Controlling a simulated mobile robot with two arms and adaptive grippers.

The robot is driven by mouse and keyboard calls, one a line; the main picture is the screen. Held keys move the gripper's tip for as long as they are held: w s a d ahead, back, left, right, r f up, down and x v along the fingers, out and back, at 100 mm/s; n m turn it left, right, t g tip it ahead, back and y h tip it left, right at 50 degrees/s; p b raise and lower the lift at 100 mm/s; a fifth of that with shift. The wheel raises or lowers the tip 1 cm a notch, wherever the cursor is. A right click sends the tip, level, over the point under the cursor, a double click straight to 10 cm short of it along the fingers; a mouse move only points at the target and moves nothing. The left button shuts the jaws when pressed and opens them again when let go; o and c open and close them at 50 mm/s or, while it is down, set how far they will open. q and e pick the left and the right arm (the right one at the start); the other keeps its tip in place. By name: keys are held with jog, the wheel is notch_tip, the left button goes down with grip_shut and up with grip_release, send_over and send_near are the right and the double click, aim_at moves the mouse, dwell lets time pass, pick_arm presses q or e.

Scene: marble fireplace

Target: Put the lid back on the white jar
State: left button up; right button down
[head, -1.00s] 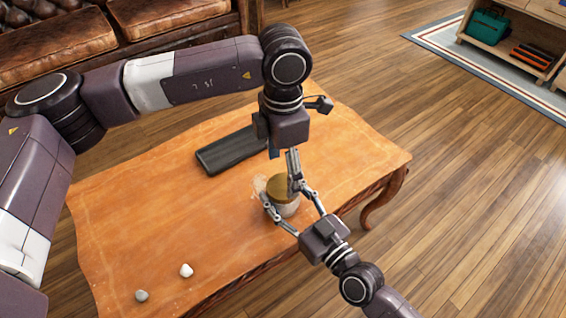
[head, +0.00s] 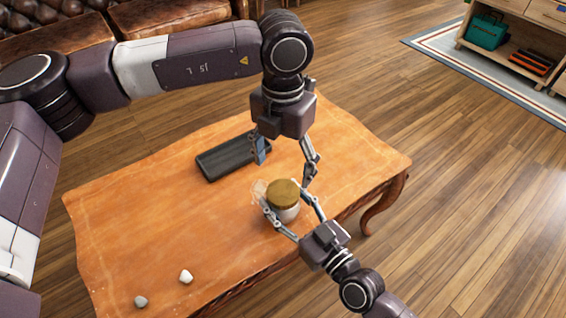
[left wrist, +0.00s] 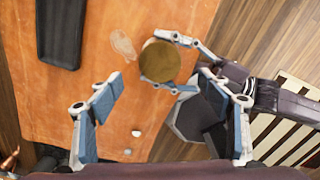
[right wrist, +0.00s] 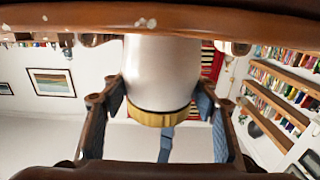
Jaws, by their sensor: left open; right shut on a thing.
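The white jar (head: 288,214) stands near the table's front edge; its body also shows in the right wrist view (right wrist: 162,70). The round gold-brown lid (head: 284,191) sits on top of the jar, covering its mouth; it also shows from above in the left wrist view (left wrist: 160,62). In the right wrist view the lid (right wrist: 160,117) looks level against the jar. My right gripper (head: 284,204) is shut on the jar, one finger on each side. My left gripper (head: 284,167) is open and empty above and behind the lid, its fingers apart from it.
The wooden table (head: 150,215) carries a dark tray (head: 228,158) behind the jar and a clear, glassy item (left wrist: 123,45) beside it. Two pale stones (head: 186,276) (head: 141,301) lie at the front left. The left of the tabletop is mostly clear.

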aim_at(284, 191)
pick_arm(q)
notch_tip(284, 191, down, 8)
jog(key=shift+r, duration=0.1)
dwell(0.4)
jog(key=c, duration=1.2)
jog(key=m, duration=0.4)
jog(key=shift+m, duration=0.4)
jog(key=shift+c, duration=0.4)
jog(key=shift+o, duration=0.2)
jog(key=m, duration=0.3)
jog(key=shift+d, duration=0.15)
